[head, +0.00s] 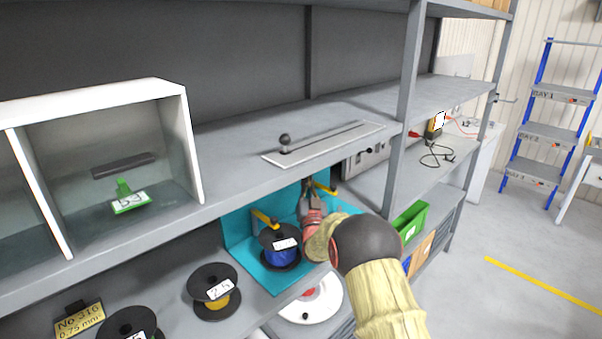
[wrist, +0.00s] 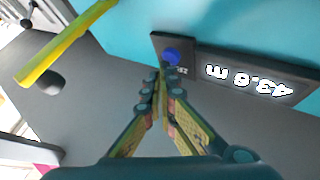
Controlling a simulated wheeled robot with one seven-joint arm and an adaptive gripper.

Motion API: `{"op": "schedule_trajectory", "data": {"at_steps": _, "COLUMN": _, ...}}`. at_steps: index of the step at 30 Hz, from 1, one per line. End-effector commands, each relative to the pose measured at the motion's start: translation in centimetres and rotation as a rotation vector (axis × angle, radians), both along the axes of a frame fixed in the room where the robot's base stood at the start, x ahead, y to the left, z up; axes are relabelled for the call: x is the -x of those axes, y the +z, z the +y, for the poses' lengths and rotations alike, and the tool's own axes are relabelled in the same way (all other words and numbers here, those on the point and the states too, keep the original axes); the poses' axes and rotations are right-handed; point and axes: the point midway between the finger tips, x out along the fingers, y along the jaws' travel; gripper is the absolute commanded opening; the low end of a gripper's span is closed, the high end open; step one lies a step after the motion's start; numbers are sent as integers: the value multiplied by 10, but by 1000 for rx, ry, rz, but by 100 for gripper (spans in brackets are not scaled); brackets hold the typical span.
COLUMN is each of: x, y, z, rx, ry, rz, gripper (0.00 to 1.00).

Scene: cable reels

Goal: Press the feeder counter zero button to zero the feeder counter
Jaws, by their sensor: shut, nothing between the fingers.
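The feeder is a teal stand (head: 236,232) on the lower shelf, with a reel of blue cable (head: 281,253) on it. In the wrist view its counter (wrist: 262,76) is a dark panel with a lit display that reads about 43.8 m, upside down. A round blue button (wrist: 172,55) sits at the panel's left end, above small, hard-to-read lettering. My gripper (wrist: 161,74) is shut and empty, its tips just below the button in that view; I cannot tell whether they touch it. In the head view my gripper (head: 307,186) reaches into the teal stand, and the counter is hidden.
Yellow arms (head: 265,219) stick out from the stand; one yellow bar (wrist: 62,45) crosses the wrist view's upper left. A grey shelf (head: 235,168) with a slotted plate and knob (head: 325,144) hangs over the work. A black reel (head: 214,291) stands left of the feeder.

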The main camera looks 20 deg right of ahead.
Motion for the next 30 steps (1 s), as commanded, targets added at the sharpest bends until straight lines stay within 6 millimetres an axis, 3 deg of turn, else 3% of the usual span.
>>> {"op": "schedule_trajectory", "data": {"at_steps": 30, "x": -11, "y": 0, "z": 8, "rx": 1, "ry": 7, "rz": -1, "gripper": 0}}
